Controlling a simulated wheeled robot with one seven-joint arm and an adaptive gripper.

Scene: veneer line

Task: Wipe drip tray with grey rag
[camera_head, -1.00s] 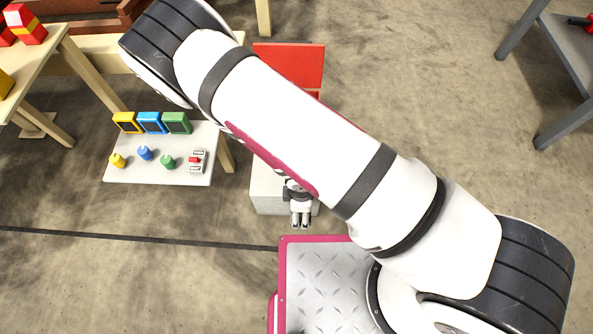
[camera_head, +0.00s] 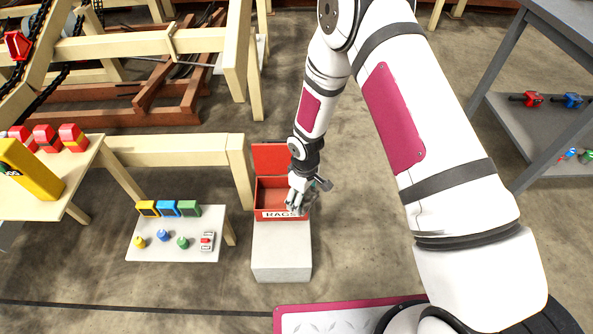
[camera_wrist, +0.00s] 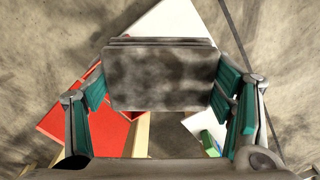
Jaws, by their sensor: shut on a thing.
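The grey rag (camera_wrist: 160,77), folded flat with dark stains, is held between the teal-padded fingers of my gripper (camera_wrist: 160,92) in the wrist view. The fingers press on its left and right ends. In the head view my gripper (camera_head: 300,196) is at the right side of an open red box marked RAGS (camera_head: 281,214), above or just at its rim; the exact height is hard to tell. The rag is too small to make out surely there. I cannot identify a drip tray in either view.
The red box stands on a pale block (camera_head: 282,262). Left of it is a low white panel table (camera_head: 150,245) with coloured buttons. A wooden table (camera_head: 75,195) holds red and yellow items. A grey shelf (camera_head: 535,125) stands right. Open floor lies between.

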